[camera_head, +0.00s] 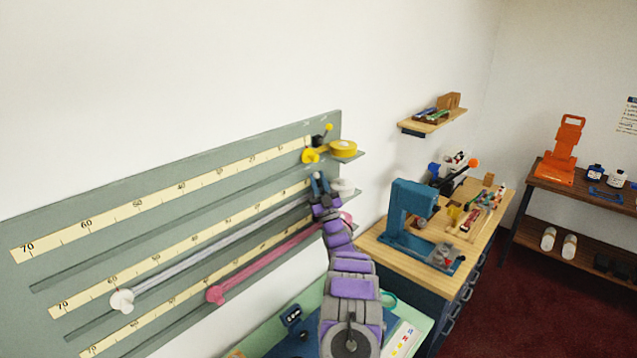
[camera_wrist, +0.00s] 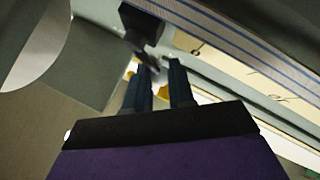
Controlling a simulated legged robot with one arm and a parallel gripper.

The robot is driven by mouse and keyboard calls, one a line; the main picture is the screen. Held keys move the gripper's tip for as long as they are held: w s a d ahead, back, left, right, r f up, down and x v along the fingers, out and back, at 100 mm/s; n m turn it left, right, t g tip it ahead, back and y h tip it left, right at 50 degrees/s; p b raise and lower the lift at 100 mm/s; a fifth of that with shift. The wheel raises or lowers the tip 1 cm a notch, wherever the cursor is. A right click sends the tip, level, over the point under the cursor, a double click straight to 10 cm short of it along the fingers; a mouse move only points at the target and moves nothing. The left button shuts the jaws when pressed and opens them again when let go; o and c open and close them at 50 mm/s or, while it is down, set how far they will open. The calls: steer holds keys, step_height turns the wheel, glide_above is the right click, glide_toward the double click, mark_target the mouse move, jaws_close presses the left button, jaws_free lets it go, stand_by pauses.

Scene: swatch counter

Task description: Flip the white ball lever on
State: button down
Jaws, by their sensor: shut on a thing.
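A grey-green board (camera_head: 170,205) on the wall carries several ruled yellow scales. My gripper (camera_head: 320,179) is at the right end of its middle row. In the wrist view my gripper (camera_wrist: 159,70) has its blue fingers close together by a black bracket (camera_wrist: 142,25). A short dark stem (camera_wrist: 149,62) shows at the fingertips, and I take it to be part of the white ball lever in their grip. The white ball itself is not clearly seen, and the lever's on or off position cannot be told. A yellow ball lever (camera_head: 328,128) stands on the row above.
A yellow tape roll (camera_head: 343,149) and a white roll (camera_head: 341,187) sit close to my gripper at the board's right end. A white ribbon ends at a white knob (camera_head: 122,300); a pink ribbon (camera_head: 262,265) runs below. A blue press (camera_head: 409,215) stands on the bench at right.

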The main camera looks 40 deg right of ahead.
steer(key=c, duration=1.2)
jaws_free()
steer(key=shift+c, duration=0.2)
steer(key=shift+f, duration=0.1)
steer(key=b+v, duration=0.4)
steer(key=v, duration=1.3)
steer(key=shift+f, duration=0.15)
steer(key=shift+a, duration=0.1)
